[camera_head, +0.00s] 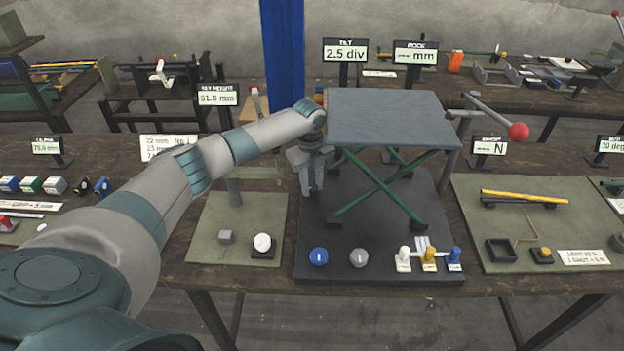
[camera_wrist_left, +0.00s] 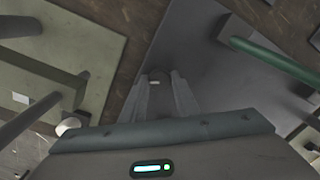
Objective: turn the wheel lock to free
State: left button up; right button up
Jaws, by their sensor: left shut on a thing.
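A lift table has a grey top (camera_head: 390,115) and green crossed legs (camera_head: 385,185) on a dark base plate (camera_head: 330,262). My left gripper (camera_head: 312,190) points down beside the left edge of the top, above the base plate. In the left wrist view, its fingers (camera_wrist_left: 163,90) are close around a small pale part (camera_wrist_left: 154,82). The fingers hide most of this part, so I cannot tell surely whether it is the wheel lock. A blue knob (camera_head: 319,256) and a grey knob (camera_head: 358,258) sit at the front of the base plate. My right gripper is out of view.
White, yellow and blue pegs (camera_head: 428,258) stand at the front right of the base plate. A lever with a red ball (camera_head: 518,131) sticks out to the right. A green mat (camera_head: 215,262) lies left, and another board (camera_head: 480,215) with yellow rods lies right.

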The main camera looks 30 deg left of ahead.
aim_at(312, 187)
pick_arm(q)
jog(key=shift+r+n+p, duration=0.1)
jog(key=shift+n+p, duration=0.55)
jog(key=shift+n, duration=0.55)
jog(key=o, duration=1.1)
jog(key=shift+c, duration=0.2)
notch_tip(312, 187, up, 6)
jog(key=shift+f+b, duration=0.1)
jog(key=shift+b, duration=1.1)
jog(key=shift+s+a+r, duration=0.1)
jog(key=shift+r, duration=0.7)
